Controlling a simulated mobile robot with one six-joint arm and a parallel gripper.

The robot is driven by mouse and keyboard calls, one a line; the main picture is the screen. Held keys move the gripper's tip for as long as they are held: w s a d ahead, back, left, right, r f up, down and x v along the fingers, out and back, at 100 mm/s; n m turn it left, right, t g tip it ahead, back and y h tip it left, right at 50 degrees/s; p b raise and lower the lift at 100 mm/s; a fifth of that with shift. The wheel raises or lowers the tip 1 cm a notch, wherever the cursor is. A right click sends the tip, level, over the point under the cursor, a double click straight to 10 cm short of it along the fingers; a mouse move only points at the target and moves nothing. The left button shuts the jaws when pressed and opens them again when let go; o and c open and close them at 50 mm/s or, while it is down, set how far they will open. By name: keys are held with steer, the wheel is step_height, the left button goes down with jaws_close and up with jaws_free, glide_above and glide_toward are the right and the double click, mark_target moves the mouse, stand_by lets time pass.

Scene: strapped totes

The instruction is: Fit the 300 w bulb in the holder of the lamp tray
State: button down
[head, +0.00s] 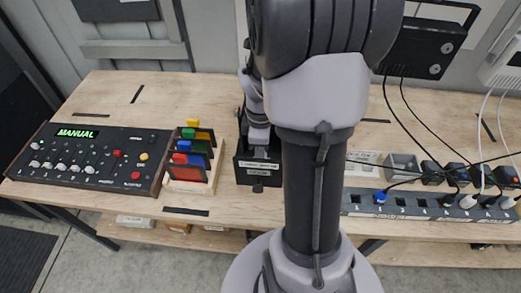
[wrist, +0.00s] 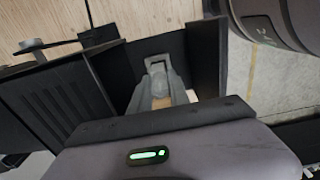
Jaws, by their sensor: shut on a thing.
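My gripper (wrist: 158,66) points down into an open black box (wrist: 105,62) in the wrist view. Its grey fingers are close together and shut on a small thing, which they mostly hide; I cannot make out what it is. In the head view my gripper (head: 258,135) is over and partly inside the small black box (head: 258,180), which has pale labels on its front. My arm covers the area just right of it. I cannot pick out the 300 w bulb or its holder, and I cannot tell whether this box is the lamp tray.
A control console (head: 85,158) reading MANUAL is at the left of the wooden table (head: 140,92). A wooden rack (head: 187,186) with coloured-top cards stands close left of the black box. A power strip (head: 420,207) with plugs and cables fills the right. Bare wood lies behind the console.

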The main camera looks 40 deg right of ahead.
steer(key=shift+f+b, duration=0.3)
steer(key=shift+f, duration=0.2)
steer(key=c, duration=1.1)
jaws_free()
steer(key=shift+c, duration=0.2)
